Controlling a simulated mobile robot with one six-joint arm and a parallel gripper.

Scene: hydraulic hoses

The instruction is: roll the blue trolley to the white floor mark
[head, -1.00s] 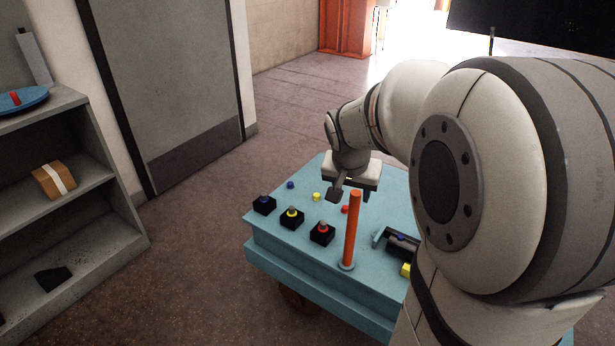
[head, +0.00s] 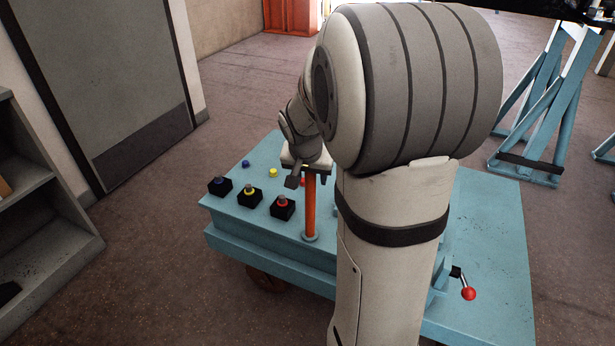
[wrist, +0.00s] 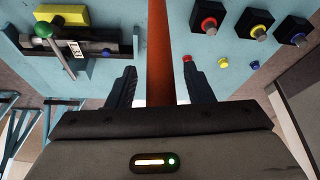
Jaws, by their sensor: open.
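The blue trolley (head: 485,260) stands on the brown floor, partly hidden behind my arm in the head view. Its top (wrist: 215,80) fills much of the wrist view. An orange upright post (head: 311,210) rises from the trolley near its front edge. My gripper (head: 305,172) is at the post's upper part. In the wrist view my gripper (wrist: 158,88) is open, with one finger on each side of the orange post (wrist: 160,50), and gaps show beside it. The white floor mark is not in view.
Black blocks with blue, yellow and red fittings (head: 282,207) sit on the trolley's left part. A red-knobbed lever (head: 468,293) sticks out at its right. A grey shelf (head: 40,220) stands at left, blue trestles (head: 545,100) at right. Floor left of the trolley is clear.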

